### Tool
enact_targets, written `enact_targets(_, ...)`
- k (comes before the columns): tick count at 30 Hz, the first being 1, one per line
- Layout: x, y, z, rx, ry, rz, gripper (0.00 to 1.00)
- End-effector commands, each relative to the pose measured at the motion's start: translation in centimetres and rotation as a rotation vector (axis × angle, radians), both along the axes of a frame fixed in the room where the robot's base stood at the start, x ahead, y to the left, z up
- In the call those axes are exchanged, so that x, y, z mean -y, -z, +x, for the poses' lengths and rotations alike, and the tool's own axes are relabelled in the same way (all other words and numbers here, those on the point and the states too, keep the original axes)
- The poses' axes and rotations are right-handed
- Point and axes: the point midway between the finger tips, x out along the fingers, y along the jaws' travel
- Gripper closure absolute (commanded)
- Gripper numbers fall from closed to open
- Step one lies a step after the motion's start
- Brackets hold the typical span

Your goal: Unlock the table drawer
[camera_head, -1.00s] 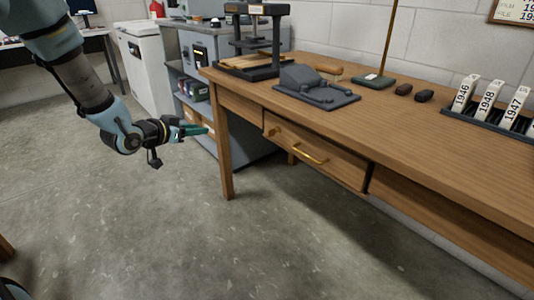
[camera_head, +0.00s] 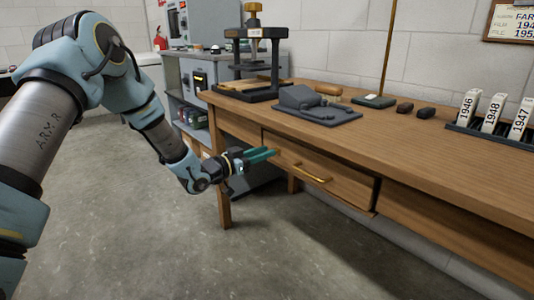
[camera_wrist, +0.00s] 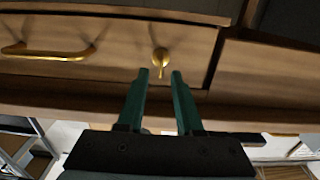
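The table drawer (camera_head: 318,171) is a wooden front in the table, flush and closed as far as I see. It has a brass bar handle (camera_head: 312,175), which also shows in the wrist view (camera_wrist: 45,52). A small brass lock piece or key (camera_wrist: 160,60) sits on the drawer front near the fingertips, with a narrow part hanging downward. In the head view the fingers are close to it and partly cover that spot.
On the wooden table (camera_head: 430,130) are a dark grey flat device (camera_head: 315,108), a press (camera_head: 258,60), a small green-based stand (camera_head: 374,101), two dark small objects and a rack of year tags (camera_head: 490,120). Grey shelving (camera_head: 195,80) stands behind my arm.

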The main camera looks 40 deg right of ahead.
Motion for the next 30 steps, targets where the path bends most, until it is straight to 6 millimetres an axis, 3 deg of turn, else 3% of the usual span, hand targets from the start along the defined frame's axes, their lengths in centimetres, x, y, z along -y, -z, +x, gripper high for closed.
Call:
enact_targets(6, 1.5, 0.1, -0.1, -0.001, 0.000, 0.001, 0.65)
enact_targets(14, 1.6, 0.0, -0.1, -0.001, -0.001, 0.001, 0.65)
enact_targets(24, 1.5, 0.0, -0.1, 0.000, -0.001, 0.001, 1.00)
enact_targets(30, 1.5, 0.0, -0.1, -0.001, -0.001, 0.001, 1.00)
